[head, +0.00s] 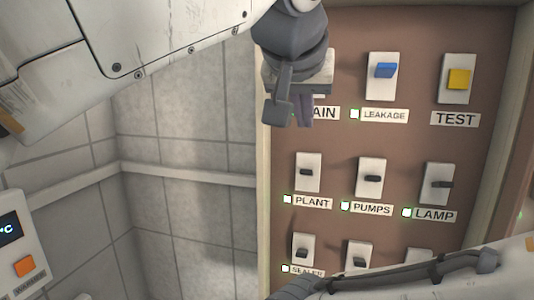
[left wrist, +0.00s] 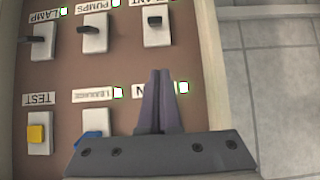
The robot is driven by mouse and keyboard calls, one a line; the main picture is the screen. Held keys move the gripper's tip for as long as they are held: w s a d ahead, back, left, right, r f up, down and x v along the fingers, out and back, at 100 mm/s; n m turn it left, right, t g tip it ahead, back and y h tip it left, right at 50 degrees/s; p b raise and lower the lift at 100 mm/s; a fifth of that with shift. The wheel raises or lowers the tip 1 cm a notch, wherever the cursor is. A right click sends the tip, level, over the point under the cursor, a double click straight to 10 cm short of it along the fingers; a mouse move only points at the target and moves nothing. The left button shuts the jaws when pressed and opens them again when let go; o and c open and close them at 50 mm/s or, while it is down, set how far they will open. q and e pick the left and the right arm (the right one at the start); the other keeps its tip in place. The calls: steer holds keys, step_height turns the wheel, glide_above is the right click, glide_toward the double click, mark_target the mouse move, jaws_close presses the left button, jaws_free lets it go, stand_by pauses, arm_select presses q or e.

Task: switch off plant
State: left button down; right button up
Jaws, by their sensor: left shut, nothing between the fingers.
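The plant switch (head: 307,172) is a white plate with a dark lever, above the label PLANT on the brown panel. A green-rimmed light (head: 288,199) sits left of that label. In the left wrist view, which shows the panel upside down, the plant switch (left wrist: 157,28) is at the top, beyond my fingertips. My left gripper (head: 302,110) is shut and empty, in front of the MAIN switch position, above the plant switch in the head view. It hides most of the MAIN switch and part of its label. My right gripper is out of view.
The pumps switch (head: 371,178) and lamp switch (head: 437,184) are right of the plant switch. A blue leakage switch (head: 385,70) and yellow test button (head: 459,79) are above. The sealer switch (head: 302,250) is below. My right arm crosses the lower right. A tiled wall is left.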

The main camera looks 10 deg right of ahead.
arm_select(q)
steer(key=p, duration=0.1)
glide_above(306, 173)
steer(key=w, duration=0.1)
step_height(306, 173, down, 4)
steer(key=shift+r, duration=0.15)
steer(key=f, duration=0.1)
steer(key=s+f, duration=0.1)
steer(key=shift+a+f, duration=0.15)
steer(key=shift+f, duration=0.2)
steer(key=shift+s+f, duration=0.15)
steer(key=shift+f, duration=0.45)
